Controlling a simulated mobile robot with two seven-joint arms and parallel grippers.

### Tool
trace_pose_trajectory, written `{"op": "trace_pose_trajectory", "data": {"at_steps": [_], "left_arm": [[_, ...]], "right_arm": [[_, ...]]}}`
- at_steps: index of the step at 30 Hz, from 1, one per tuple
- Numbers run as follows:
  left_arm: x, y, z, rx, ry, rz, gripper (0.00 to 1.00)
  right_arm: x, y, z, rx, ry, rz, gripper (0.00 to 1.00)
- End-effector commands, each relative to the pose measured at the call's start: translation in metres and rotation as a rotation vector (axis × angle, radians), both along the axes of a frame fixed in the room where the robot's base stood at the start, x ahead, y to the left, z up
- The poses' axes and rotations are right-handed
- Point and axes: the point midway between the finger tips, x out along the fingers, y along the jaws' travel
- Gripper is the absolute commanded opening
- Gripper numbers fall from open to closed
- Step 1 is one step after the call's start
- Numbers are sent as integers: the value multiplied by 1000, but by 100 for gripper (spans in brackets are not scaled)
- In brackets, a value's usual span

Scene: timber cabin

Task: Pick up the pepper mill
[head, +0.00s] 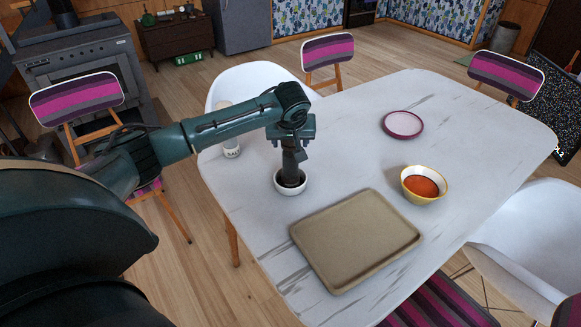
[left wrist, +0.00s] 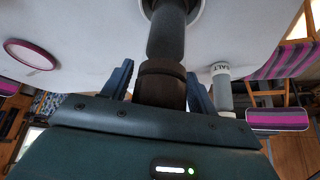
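The pepper mill (head: 290,166), dark with a brown top, stands upright in a small white dish (head: 290,188) on the table. My left gripper (head: 292,146) is directly above it, pointing down. In the left wrist view the mill's brown top (left wrist: 161,84) lies between the two blue fingers of the left gripper (left wrist: 160,90). The fingers are apart, with a gap showing on the left side and a narrow one on the right. The mill's uppermost part is hidden by the gripper body. My right gripper is not in view.
A white salt shaker (head: 231,147) stands left of the mill. A tan tray (head: 355,238) lies in front, with a yellow-rimmed bowl (head: 424,185) to its right and a pink-rimmed plate (head: 402,124) farther back. Chairs surround the marble-look table (head: 350,100); its middle is clear.

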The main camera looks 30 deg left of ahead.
Motion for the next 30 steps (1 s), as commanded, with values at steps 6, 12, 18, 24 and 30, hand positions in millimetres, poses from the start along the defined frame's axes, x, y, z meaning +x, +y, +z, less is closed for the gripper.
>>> {"op": "trace_pose_trajectory", "data": {"at_steps": [6, 12, 18, 24, 30], "left_arm": [[0, 0, 0, 0, 0, 0, 41], [0, 0, 0, 0, 0, 1, 24], [0, 0, 0, 0, 0, 1, 8], [0, 0, 1, 0, -2, 0, 0], [1, 0, 5, -1, -4, 1, 0]], "right_arm": [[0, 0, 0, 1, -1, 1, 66], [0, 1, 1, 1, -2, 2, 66], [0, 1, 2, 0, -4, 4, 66], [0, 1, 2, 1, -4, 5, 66], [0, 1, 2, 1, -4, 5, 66]]}}
